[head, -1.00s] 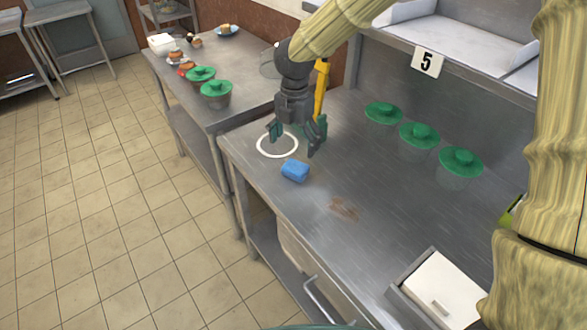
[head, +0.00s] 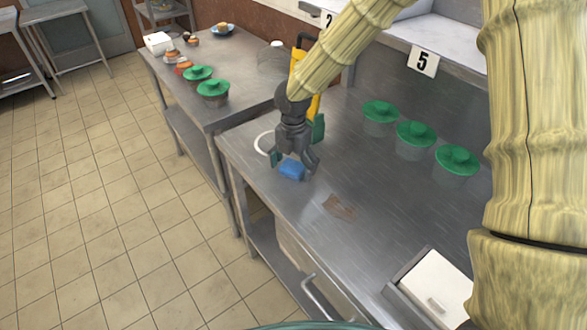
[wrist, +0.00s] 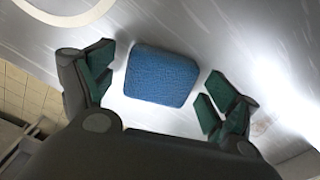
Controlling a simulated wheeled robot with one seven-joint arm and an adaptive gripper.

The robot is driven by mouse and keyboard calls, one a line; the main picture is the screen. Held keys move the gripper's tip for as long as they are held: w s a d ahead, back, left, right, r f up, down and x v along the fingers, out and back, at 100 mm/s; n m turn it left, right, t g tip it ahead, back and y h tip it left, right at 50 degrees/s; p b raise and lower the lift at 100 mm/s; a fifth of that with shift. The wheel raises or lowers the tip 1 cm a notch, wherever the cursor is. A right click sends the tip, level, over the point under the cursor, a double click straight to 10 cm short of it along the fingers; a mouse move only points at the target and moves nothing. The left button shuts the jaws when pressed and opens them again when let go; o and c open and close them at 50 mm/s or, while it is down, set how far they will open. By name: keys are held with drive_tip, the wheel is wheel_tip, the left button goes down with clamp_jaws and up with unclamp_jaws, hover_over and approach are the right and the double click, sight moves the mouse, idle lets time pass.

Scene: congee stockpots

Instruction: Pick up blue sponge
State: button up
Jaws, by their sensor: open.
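The blue sponge (head: 292,169) lies on the steel counter (head: 275,190), close to its left edge and just in front of a white ring mark. My gripper (head: 293,166) is lowered over the sponge with its fingers spread to either side. In the wrist view the sponge (wrist: 161,76) sits between the two green-padded fingers of my gripper (wrist: 157,90). A gap shows on each side of it, so the fingers look apart from the sponge. The gripper is open and holds nothing.
Several green-lidded containers (head: 415,135) stand along the back of the counter. A brown stain (head: 339,207) lies to the right of the sponge. A white-lidded bin (head: 436,287) is at the front right. A second table (head: 235,65) with food and lidded tubs stands beyond.

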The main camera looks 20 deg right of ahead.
sight(293, 165)
drive_tip(key=c, duration=1.1)
drive_tip(key=shift+r, duration=0.15)
drive_tip(key=shift+r, duration=0.55)
wheel_tip(293, 165, up, 2)
drive_tip(key=s+a+b, duration=0.1)
drive_tip(key=s, duration=0.4)
drive_tip(key=s+a+r, duration=0.1)
drive_tip(key=s, duration=0.4)
drive_tip(key=s+a+b, duration=0.1)
drive_tip(key=s, duration=0.4)
drive_tip(key=shift+s+a+r+b, duration=0.15)
drive_tip(key=shift+s+r+b, duration=0.15)
drive_tip(key=shift+s+r, duration=0.05)
